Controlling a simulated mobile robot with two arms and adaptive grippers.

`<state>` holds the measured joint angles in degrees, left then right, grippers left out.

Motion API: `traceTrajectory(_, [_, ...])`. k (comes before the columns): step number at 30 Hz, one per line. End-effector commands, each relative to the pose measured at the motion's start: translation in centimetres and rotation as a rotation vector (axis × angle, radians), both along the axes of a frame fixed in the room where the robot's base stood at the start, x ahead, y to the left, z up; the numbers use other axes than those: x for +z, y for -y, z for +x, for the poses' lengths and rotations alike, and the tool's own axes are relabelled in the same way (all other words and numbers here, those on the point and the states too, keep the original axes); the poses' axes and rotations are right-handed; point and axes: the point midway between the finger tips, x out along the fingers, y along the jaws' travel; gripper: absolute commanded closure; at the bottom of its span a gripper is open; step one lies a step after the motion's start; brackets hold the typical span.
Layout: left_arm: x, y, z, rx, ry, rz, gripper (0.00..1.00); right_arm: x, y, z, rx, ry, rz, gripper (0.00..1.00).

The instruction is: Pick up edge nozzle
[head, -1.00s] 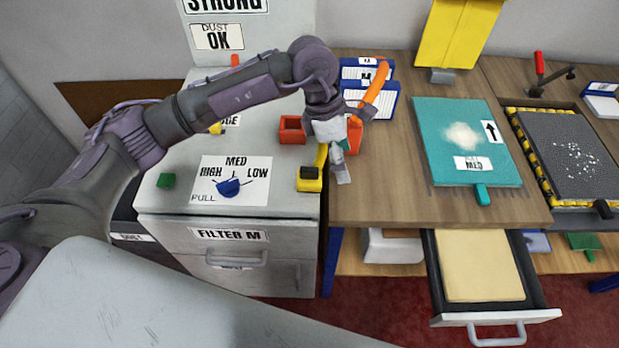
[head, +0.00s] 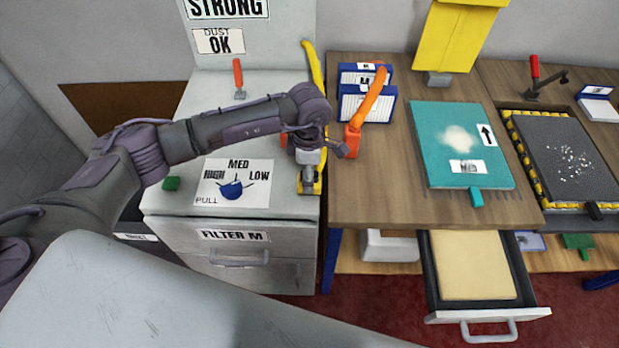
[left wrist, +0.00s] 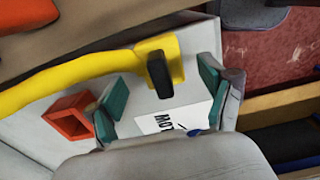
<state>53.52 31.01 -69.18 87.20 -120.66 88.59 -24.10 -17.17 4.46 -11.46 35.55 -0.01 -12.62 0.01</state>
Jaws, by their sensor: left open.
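A yellow tool with a long curved neck (head: 312,62) lies along the right edge of the grey cabinet top. Its yellow block end with a black piece, which I take for the edge nozzle, shows in the left wrist view (left wrist: 172,57). My left gripper (head: 308,180) is over this end in the head view and hides much of it. In the left wrist view the teal finger pads of the left gripper (left wrist: 160,98) are spread apart, with the black piece between and just beyond them. Contact cannot be told. My right gripper is not in view.
A red open box (left wrist: 70,117) sits beside the yellow neck. An orange tool (head: 372,95) stands on the wooden table (head: 390,195) to the right. An open drawer (head: 487,316) juts out in front.

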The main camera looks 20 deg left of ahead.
Motion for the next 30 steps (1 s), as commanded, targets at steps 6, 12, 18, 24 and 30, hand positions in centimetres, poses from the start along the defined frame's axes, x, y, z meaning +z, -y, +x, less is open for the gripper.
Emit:
traceTrajectory(6, [-2.7, 0.2, -0.2, 0.002, -0.002, -0.001, 0.19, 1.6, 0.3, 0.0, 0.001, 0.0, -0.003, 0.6])
traceTrajectory(12, [-3.3, 0.1, -0.1, 0.001, 0.0, -0.001, 0.19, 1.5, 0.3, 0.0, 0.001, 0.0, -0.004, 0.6])
traceTrajectory(18, [-3.2, 0.1, -0.1, 0.001, 0.0, -0.001, 0.37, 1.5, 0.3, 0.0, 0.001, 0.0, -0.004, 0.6])
traceTrajectory(24, [-3.2, 0.1, -0.1, 0.001, 0.0, -0.001, 0.7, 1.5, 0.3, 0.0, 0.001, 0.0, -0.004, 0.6])
traceTrajectory(30, [-3.2, 0.1, -0.1, 0.001, 0.001, -0.002, 0.91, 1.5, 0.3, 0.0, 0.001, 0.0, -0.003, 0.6])
